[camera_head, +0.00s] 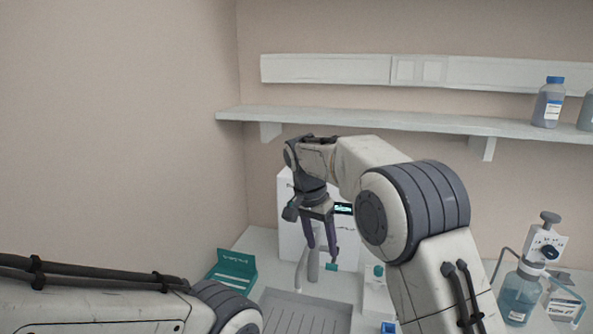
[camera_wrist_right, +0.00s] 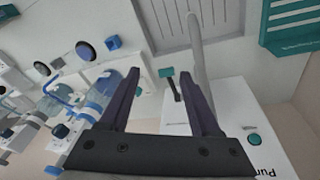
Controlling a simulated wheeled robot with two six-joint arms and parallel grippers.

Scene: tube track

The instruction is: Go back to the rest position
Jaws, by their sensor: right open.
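My right gripper (camera_head: 322,252) hangs pointing down in front of a white dispensing unit (camera_head: 290,225) at the back of the bench. Its two dark fingers are apart with nothing between them. In the right wrist view the open fingers (camera_wrist_right: 162,75) show with the unit's white body and its pale curved spout close beyond them, on the right. I cannot tell whether they touch the spout. My left arm enters at the lower left of the head view; its gripper is out of view.
A grey ribbed basin (camera_head: 305,312) lies below the gripper. A teal box (camera_head: 235,268) stands left of it. A bottle with a pump dispenser (camera_head: 520,295) stands at the right. A wall shelf (camera_head: 380,122) with bottles (camera_head: 548,102) runs above the bench, close over my right arm.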

